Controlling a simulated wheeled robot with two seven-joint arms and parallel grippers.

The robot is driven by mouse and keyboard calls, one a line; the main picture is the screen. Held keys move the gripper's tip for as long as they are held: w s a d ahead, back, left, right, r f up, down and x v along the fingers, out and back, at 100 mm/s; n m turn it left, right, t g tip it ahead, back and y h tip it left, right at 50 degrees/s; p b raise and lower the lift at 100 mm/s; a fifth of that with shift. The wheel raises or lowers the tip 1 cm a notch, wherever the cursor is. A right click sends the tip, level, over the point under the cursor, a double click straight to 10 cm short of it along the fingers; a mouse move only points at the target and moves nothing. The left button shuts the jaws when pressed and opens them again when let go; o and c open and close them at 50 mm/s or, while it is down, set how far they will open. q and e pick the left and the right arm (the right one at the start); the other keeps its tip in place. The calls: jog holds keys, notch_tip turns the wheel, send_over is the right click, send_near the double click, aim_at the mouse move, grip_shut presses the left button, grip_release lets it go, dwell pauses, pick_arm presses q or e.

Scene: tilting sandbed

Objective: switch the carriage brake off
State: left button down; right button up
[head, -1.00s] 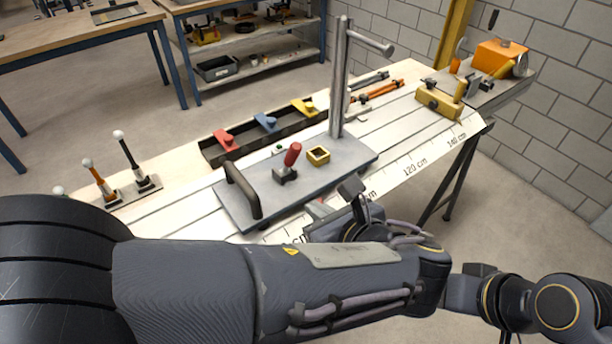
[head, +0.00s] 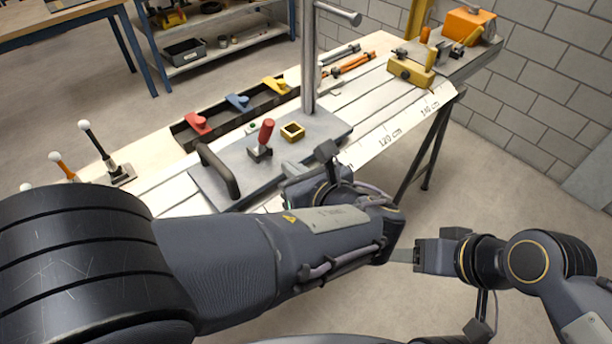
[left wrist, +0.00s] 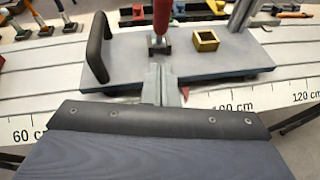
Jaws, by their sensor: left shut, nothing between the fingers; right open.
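The carriage (head: 225,163) is a grey plate on the pale slotted bench, with a black handle at its left end. A red-gripped lever (head: 266,132) stands on it, nearly upright with a slight lean to the right; I take it as the brake lever. It also shows in the left wrist view (left wrist: 162,22), cut off at the top. My left gripper (left wrist: 158,72) is shut and empty, its fingers pointing at the lever's base. I cannot tell whether they touch it. My right gripper (head: 402,255) is open, away from the carriage.
A yellow square socket (head: 292,132) and a tall metal post (head: 308,60) stand right of the lever. A black tray (head: 222,118) with red, blue and yellow pieces lies behind. A yellow block (head: 410,72) stands farther right. Levers (head: 105,150) stand at left.

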aim_at(268, 140)
pick_arm(q)
jog(key=w, duration=0.1)
jog(key=w+a, duration=0.1)
jog(key=w, duration=0.1)
jog(key=w+a, duration=0.1)
jog(key=w, duration=0.1)
jog(key=shift+a+r+p, duration=0.15)
jog(key=shift+a+p, duration=0.05)
jog(key=shift+p, duration=0.1)
jog(key=shift+w+a+r, duration=0.15)
jog(key=shift+w+a, duration=0.05)
jog(key=shift+w, duration=0.2)
jog(key=shift+r, duration=0.1)
